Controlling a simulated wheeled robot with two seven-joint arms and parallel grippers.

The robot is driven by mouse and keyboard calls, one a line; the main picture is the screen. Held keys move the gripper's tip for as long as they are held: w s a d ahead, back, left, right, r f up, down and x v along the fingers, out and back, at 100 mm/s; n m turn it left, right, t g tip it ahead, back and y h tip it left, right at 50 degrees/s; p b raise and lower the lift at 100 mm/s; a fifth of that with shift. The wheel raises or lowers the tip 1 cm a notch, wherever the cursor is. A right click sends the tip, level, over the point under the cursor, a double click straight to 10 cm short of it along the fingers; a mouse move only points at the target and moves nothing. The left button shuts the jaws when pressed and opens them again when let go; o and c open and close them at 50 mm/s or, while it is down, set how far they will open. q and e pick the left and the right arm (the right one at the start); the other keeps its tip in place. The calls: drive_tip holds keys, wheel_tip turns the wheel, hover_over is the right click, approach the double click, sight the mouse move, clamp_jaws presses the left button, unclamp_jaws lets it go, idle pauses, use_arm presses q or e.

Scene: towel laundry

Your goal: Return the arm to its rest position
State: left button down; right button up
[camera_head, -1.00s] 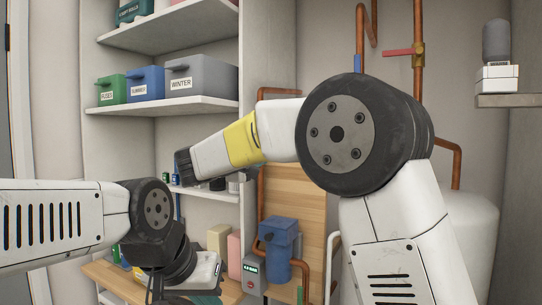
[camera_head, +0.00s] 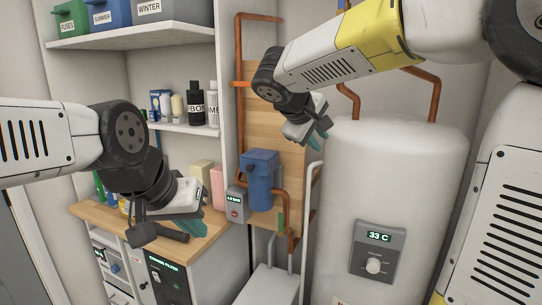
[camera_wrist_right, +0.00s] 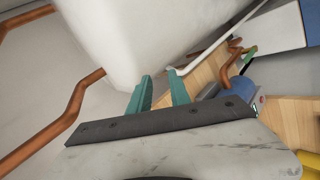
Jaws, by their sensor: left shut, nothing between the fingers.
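In the head view my right arm (camera_head: 335,62) reaches in from the upper right, bent, with its gripper (camera_head: 319,130) hanging in front of the wooden panel and beside the white tank. In the right wrist view its two teal fingers (camera_wrist_right: 159,90) stand apart with nothing between them. My left arm (camera_head: 45,145) comes in from the left. Its gripper (camera_head: 192,228) is shut and empty, low over or in front of the wooden counter. Its fingertips are partly hidden by its own wrist, and I cannot tell whether they touch anything.
A white tank (camera_head: 390,180) with a 33 C display stands at the right. A blue pump unit (camera_head: 262,180) and copper pipes (camera_head: 239,125) line the wooden panel (camera_head: 278,115). Shelves (camera_head: 130,42) hold bins and bottles. The wooden counter (camera_head: 95,212) lies below my left gripper.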

drive_tip(key=s+d+f+m+g+y, duration=0.3)
drive_tip(key=s+d+f, duration=0.25)
drive_tip(key=s, duration=0.45)
drive_tip(key=s+a+f+m+y, duration=0.2)
drive_tip(key=s+f+m+y, duration=0.2)
drive_tip(key=s, duration=0.8)
drive_tip(key=shift+a+f+m+t+y, duration=0.2)
drive_tip(key=shift+f+m+t+y, duration=0.15)
drive_tip(key=shift+f+m, duration=0.25)
drive_tip(key=shift+c, duration=0.2)
